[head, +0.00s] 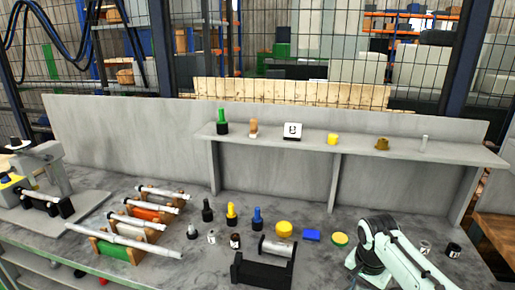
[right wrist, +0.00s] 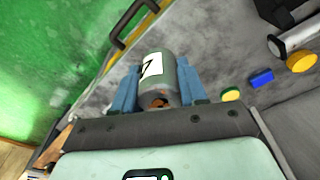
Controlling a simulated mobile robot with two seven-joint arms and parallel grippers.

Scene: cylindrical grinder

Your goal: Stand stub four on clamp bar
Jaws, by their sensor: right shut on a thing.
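In the right wrist view my right gripper (right wrist: 158,84) is shut on a grey metal stub (right wrist: 171,72), with one blue finger on each side of it. The stub has a white label with a black numeral, turned and only partly readable. In the head view my right arm comes in at the lower right, and the stub cannot be made out there. My left gripper is not in view.
A black cradle (head: 259,272) and a metal cylinder (head: 277,248) stand on the bench, near a yellow disc (head: 284,228), blue block (head: 311,235) and green-rimmed yellow disc (head: 340,239). Racked shafts (head: 122,246) are at left. A raised shelf (head: 350,150) with small items runs behind.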

